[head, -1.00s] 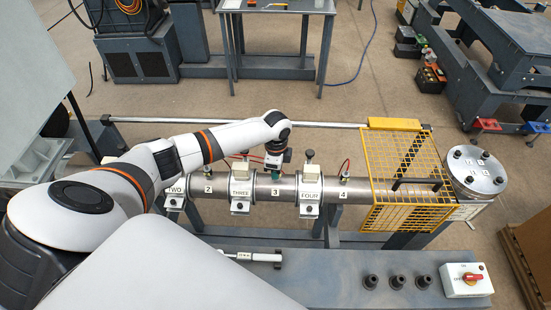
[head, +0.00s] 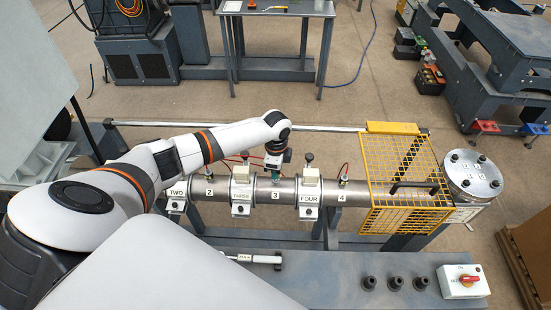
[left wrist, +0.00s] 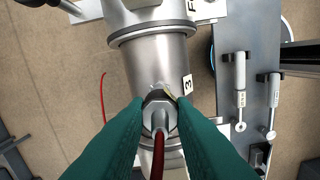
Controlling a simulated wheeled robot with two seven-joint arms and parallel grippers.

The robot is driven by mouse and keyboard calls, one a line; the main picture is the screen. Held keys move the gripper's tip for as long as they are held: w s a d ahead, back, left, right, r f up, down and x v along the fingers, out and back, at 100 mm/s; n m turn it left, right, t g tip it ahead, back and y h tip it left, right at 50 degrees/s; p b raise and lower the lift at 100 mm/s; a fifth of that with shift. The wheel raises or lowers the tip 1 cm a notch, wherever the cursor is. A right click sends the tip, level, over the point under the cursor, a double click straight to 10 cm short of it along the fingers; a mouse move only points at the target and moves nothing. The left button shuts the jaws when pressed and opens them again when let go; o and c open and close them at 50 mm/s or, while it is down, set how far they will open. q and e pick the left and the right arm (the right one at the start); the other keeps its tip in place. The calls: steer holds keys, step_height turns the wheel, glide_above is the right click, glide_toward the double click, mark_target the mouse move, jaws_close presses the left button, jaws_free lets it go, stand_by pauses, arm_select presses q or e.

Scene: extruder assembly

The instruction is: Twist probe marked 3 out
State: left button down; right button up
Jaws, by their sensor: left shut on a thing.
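Probe 3 (left wrist: 159,118) is a metal fitting with a hex collar and a red cable, standing in the steel barrel (left wrist: 160,65) beside the label 3 (left wrist: 187,84). My left gripper (left wrist: 159,108), with green fingers, is shut on the probe from both sides. In the head view my left gripper (head: 275,174) is over the barrel just above its label 3 (head: 275,195), between the clamps THREE and FOUR, and hides most of the probe there. The probe appears seated in the barrel. My right gripper is not in view.
Probe 2 (head: 209,176) and probe 4 (head: 344,178) stand on the barrel to either side. The clamps THREE (head: 241,190) and FOUR (head: 309,195) are close by. A yellow mesh guard (head: 405,185) covers the right part. A bench (head: 330,275) with several dark sockets lies in front.

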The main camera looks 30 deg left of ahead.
arm_select(q)
steer(key=shift+r, duration=0.1)
step_height(320, 180, up, 3)
steer(key=p, duration=0.3)
steer(key=shift+r, duration=0.15)
steer(key=shift+r+p, duration=0.7)
steer(key=shift+r, duration=0.55)
